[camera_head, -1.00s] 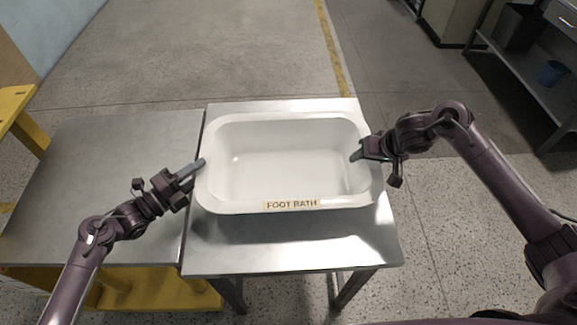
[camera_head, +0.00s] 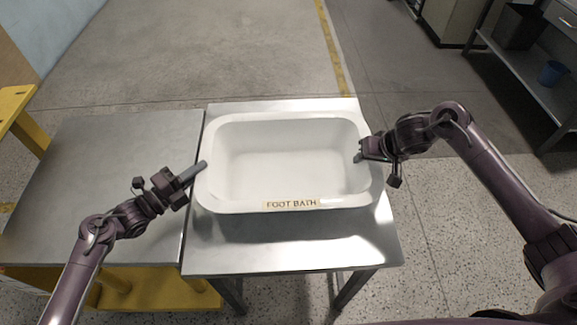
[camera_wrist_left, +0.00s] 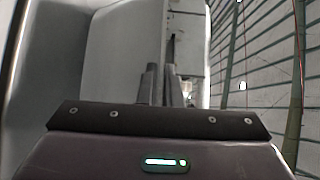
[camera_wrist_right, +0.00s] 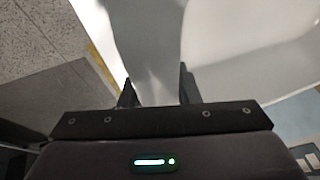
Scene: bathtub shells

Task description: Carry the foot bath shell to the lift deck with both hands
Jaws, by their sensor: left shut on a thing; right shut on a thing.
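The foot bath shell (camera_head: 290,205) is a white rectangular basin with a "FOOT BATH" label on its near rim. It sits level over a steel table in the head view. My left gripper (camera_head: 202,165) is shut on its left rim. In the left wrist view, the left fingers (camera_wrist_left: 162,85) stand close together at the shell's wall. My right gripper (camera_head: 360,157) is shut on the right rim, which shows between its fingers in the right wrist view (camera_wrist_right: 156,92). The lift deck appears to be the flat grey top (camera_head: 110,185) on a yellow frame, left of the shell.
The steel table (camera_head: 290,250) adjoins the grey deck with a narrow seam between them. The deck top is bare. A yellow frame (camera_head: 15,105) stands at the far left. A shelf with a blue bin (camera_head: 551,73) stands at the far right. Open floor lies behind.

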